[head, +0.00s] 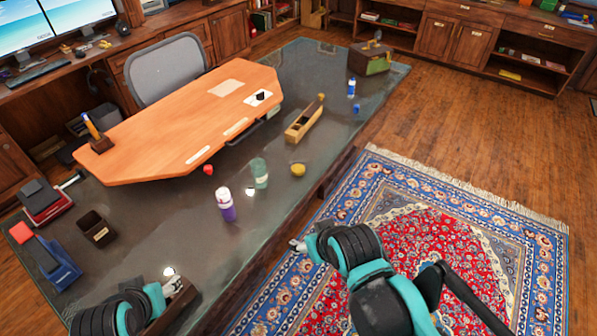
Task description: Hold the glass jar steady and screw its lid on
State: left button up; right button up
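A greenish, see-through cylinder (260,174), which looks like the glass jar, stands upright on the dark glossy desk top. A small round yellow piece (298,170), possibly the lid, lies on the desk to its right, apart from it. My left gripper (174,285) is at the lower left, over the near part of the desk and well short of the jar. My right gripper (296,244) is near the desk's front edge, below and right of the jar. Both grippers are small here, and their finger gaps cannot be made out. Neither touches the jar.
A purple bottle with a white top (225,204) stands left of and nearer than the jar. A small red object (208,169) lies behind it. A wooden plane-like block (304,119) is farther back. A raised orange wood top (190,125) covers the far left.

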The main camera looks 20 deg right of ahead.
aim_at(259, 166)
jog(key=i+l+u, duration=0.25)
jog(key=l+u, duration=0.15)
jog(key=l, duration=0.4)
jog(key=i+l+u, duration=0.15)
jog(key=l+u, duration=0.2)
jog(key=l, duration=0.45)
jog(key=l+u, duration=0.4)
jog(key=l, duration=0.45)
